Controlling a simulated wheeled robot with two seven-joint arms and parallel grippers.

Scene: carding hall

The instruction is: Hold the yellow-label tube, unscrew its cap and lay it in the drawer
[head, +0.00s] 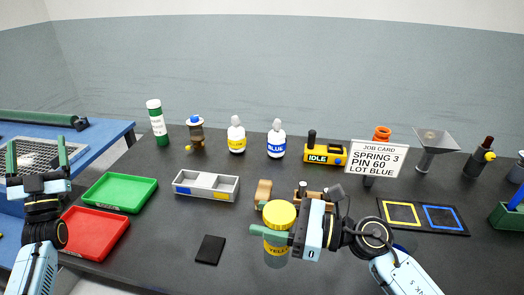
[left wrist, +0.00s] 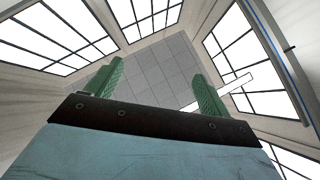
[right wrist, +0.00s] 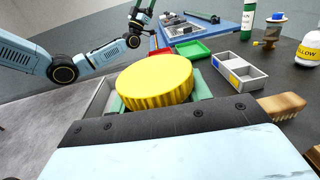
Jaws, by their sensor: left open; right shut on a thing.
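The yellow-label tube (head: 276,260) is a clear cylinder with a ribbed yellow cap (head: 281,213) on its top. It stands upright near the table's front; I cannot tell whether it touches the table. My right gripper (head: 277,233) is shut on the tube just below the cap. In the right wrist view the cap (right wrist: 155,82) hides the tube body between the green fingers. My left gripper (head: 37,158) is open and empty at the far left, fingers pointing up; its wrist view (left wrist: 155,90) shows only ceiling and windows between the fingers. I cannot make out a drawer.
Green tray (head: 120,205), red tray (head: 70,255) and grey divided tray (head: 192,193) lie at left. A black pad (head: 209,249) lies left of the tube. Wooden brushes (head: 263,191) stand behind it. Bottles and a job card (head: 377,158) line the back.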

